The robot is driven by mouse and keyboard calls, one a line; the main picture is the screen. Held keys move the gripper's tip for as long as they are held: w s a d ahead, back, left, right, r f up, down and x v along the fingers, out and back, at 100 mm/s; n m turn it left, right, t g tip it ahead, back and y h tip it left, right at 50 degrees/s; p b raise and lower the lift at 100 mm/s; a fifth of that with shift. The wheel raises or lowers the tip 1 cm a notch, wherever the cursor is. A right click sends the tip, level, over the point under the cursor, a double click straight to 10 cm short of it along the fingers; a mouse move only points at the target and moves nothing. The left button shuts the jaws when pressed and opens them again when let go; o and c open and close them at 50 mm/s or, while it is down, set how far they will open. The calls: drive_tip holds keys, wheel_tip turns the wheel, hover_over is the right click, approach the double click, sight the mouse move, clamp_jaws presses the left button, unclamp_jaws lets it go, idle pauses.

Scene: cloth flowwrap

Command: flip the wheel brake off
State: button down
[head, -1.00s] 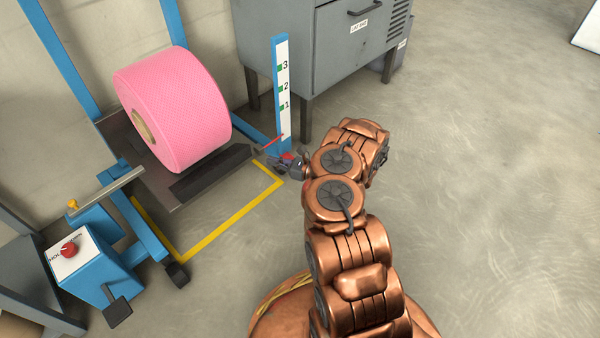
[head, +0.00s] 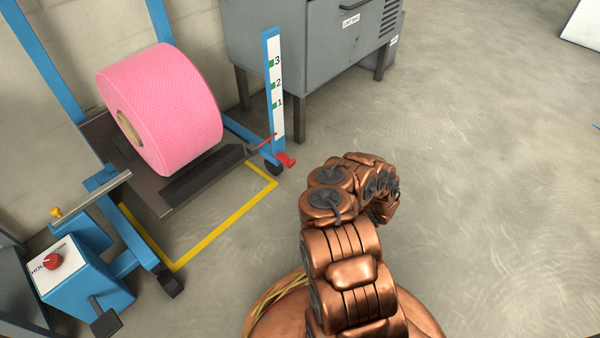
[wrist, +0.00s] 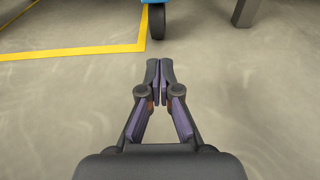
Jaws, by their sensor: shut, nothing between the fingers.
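The red wheel brake pedal (head: 286,160) sticks out to the right at the foot of the blue stand, beside a dark caster wheel (head: 273,168). I cannot tell from its pose whether the brake is on or off. In the wrist view, the caster wheel (wrist: 156,22) stands at the top, ahead of the fingertips and apart from them; the pedal does not show there. My gripper (wrist: 160,70) is shut and empty, above bare floor. In the head view my curled arm hides the gripper, to the right of the pedal.
A pink roll (head: 162,110) lies on the stand's lift. Yellow floor tape (head: 225,226) borders it. A post with numbered marks (head: 273,85) rises above the wheel. A grey cabinet (head: 310,55) stands behind. A blue control box with a red knob (head: 53,261) is at left. Floor to the right is clear.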

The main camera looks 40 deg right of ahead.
sight(285, 158)
drive_tip(key=shift+w, duration=0.15)
drive_tip(key=b+x, duration=0.4)
drive_tip(key=x, duration=0.5)
drive_tip(key=shift+w+a+f, duration=0.1)
drive_tip(key=shift+w+f, duration=0.05)
drive_tip(key=shift+f, duration=0.1)
drive_tip(key=shift+w+r, duration=0.2)
drive_tip(key=shift+r, duration=0.1)
drive_tip(key=shift+s+r+b, duration=0.15)
drive_tip(key=shift+r+b, duration=0.2)
drive_tip(key=shift+r, duration=0.55)
drive_tip(key=shift+s+r+b, duration=0.15)
drive_tip(key=shift+r+b, duration=0.15)
drive_tip(key=shift+r, duration=0.6)
drive_tip(key=shift+r, duration=0.1)
